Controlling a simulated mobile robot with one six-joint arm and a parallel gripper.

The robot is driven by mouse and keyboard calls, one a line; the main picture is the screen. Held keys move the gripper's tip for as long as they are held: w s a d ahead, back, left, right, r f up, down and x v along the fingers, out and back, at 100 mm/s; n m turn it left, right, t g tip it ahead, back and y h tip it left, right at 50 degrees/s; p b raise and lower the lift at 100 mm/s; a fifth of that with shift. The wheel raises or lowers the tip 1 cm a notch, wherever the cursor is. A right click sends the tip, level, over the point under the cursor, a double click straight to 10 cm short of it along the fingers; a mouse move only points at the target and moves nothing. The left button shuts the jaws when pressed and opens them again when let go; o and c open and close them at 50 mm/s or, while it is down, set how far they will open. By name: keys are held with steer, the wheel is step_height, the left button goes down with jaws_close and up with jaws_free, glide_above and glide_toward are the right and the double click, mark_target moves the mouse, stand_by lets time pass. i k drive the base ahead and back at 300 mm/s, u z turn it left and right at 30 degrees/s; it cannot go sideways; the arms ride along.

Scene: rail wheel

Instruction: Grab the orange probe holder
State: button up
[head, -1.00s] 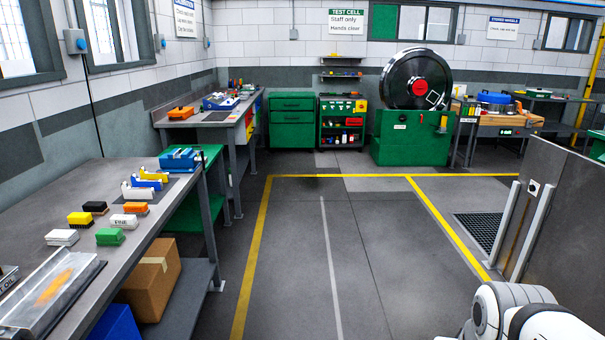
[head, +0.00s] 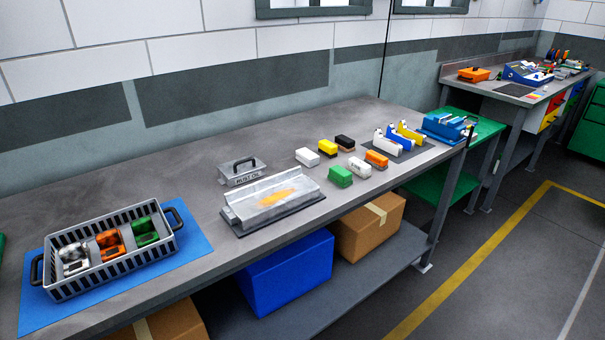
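A grey slotted basket (head: 125,268) stands on a blue mat (head: 190,252) at the left end of the long bench. Inside it, an orange holder-like piece (head: 109,242) sits between a white and silver one (head: 74,258) and a green one (head: 146,231). The orange piece looks like the orange probe holder; its lower part is partly hidden by the basket wall. A small orange block (head: 376,160) also lies further right on the bench, among other coloured blocks. My gripper is not in view.
A metal tray with an orange patch (head: 273,199) and a grey handled box (head: 243,171) stand mid-bench. Coloured blocks, white, blue and yellow holders (head: 390,141) and a blue device (head: 446,127) are to the right. Floor (head: 500,280) is clear at right.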

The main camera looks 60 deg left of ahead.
mark_target(111, 244)
steer(key=u, duration=0.15)
steer(key=k, duration=0.1)
steer(key=u, duration=3.4)
steer(key=i, duration=1.5)
steer(key=u, duration=0.1)
